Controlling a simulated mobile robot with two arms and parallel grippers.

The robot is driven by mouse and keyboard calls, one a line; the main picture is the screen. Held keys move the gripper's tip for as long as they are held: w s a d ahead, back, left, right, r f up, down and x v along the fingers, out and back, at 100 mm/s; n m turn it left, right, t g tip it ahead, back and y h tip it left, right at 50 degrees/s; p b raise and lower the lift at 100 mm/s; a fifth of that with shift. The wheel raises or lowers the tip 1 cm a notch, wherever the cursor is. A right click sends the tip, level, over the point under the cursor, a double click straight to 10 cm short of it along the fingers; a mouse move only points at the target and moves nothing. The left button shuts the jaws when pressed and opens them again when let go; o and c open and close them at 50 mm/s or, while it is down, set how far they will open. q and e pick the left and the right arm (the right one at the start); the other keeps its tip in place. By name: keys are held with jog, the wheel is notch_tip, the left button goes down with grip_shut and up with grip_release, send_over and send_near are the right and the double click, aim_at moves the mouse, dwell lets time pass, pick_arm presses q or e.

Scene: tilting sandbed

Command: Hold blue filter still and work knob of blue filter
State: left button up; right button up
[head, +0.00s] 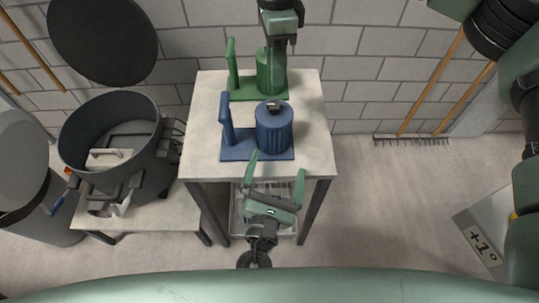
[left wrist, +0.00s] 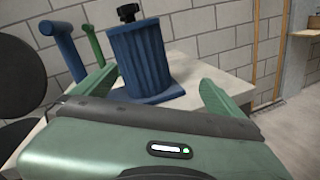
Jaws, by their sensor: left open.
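The blue filter (head: 274,132) stands on the table, a ribbed cylinder on a flat base with an upright blue handle (head: 227,120) at its left. Its black knob (head: 273,107) sits on top; the knob also shows in the left wrist view (left wrist: 128,12). My left gripper (head: 277,166) is open and empty just in front of the table's near edge, its fingers pointing at the blue filter (left wrist: 140,55) and apart from it. My right gripper (head: 277,88) reaches down from above, fingertips close to the knob; I cannot tell if it touches or how its jaws stand.
A similar green filter (head: 264,72) stands behind the blue one, partly covered by my right gripper. The pale table (head: 205,150) has bare room on both sides. A large dark pot (head: 110,130) stands at left. A rake (head: 413,138) leans at the wall.

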aim_at(271, 144)
pick_arm(q)
jog(key=w+n, duration=0.1)
jog(key=w+a+n+y, duration=0.1)
jog(key=n, duration=0.1)
jog(key=w+n, duration=0.1)
jog(key=n, duration=0.1)
jog(key=shift+w+a+r+y, duration=0.15)
jog(key=shift+a+r+y, duration=0.15)
jog(key=shift+a, duration=0.05)
jog(key=shift+w, duration=0.3)
jog(key=w, duration=0.4)
jog(key=w+d, duration=0.1)
jog(key=w, duration=0.2)
jog(key=shift+w, duration=0.1)
